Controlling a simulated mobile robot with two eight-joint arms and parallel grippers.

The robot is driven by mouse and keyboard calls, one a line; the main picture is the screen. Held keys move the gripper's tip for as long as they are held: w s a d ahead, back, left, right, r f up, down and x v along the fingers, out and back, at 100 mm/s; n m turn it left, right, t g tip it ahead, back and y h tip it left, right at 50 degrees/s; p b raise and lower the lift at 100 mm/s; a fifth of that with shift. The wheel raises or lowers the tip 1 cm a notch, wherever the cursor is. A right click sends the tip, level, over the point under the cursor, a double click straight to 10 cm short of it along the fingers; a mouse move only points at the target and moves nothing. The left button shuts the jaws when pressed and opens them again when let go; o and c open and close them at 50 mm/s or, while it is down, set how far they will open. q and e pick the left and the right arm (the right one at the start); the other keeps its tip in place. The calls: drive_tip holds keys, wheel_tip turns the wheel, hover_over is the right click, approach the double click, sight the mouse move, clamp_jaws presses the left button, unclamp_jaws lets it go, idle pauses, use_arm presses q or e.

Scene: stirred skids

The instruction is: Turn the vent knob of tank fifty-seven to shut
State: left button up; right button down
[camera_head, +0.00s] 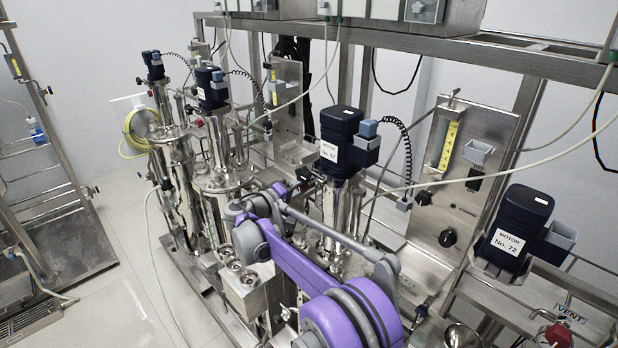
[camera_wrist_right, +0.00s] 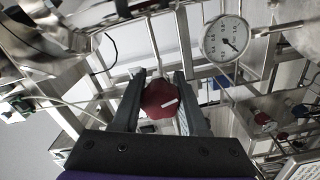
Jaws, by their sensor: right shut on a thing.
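In the right wrist view a red knob (camera_wrist_right: 156,101) with a white pointer mark sits between the two dark fingers of my right gripper (camera_wrist_right: 159,84), which is shut on it. The white mark is tilted, its right end higher. In the head view my purple and grey right arm reaches in front of the middle tank (camera_head: 342,208), whose motor (camera_head: 342,135) has a label that is hard to read. The gripper and the held knob are hidden in the head view. My left gripper is in neither view.
A pressure gauge (camera_wrist_right: 226,39) is close to the right finger in the wrist view. Motor No. 72 (camera_head: 516,222) and a red knob (camera_head: 557,335) by a VENT label (camera_head: 569,314) are at the right. More tanks stand at the left, with open floor (camera_head: 120,230) beside them.

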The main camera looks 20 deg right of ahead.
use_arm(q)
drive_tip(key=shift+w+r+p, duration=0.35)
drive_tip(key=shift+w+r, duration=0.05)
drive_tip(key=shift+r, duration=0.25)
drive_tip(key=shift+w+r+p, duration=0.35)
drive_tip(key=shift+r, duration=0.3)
use_arm(e)
drive_tip(key=shift+m, duration=1.9)
drive_tip(key=shift+c, duration=2.2)
unclamp_jaws()
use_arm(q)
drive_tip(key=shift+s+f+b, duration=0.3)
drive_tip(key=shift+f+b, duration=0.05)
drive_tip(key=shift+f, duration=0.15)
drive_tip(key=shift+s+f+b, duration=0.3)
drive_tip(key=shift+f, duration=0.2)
use_arm(e)
drive_tip(key=v, duration=1.1)
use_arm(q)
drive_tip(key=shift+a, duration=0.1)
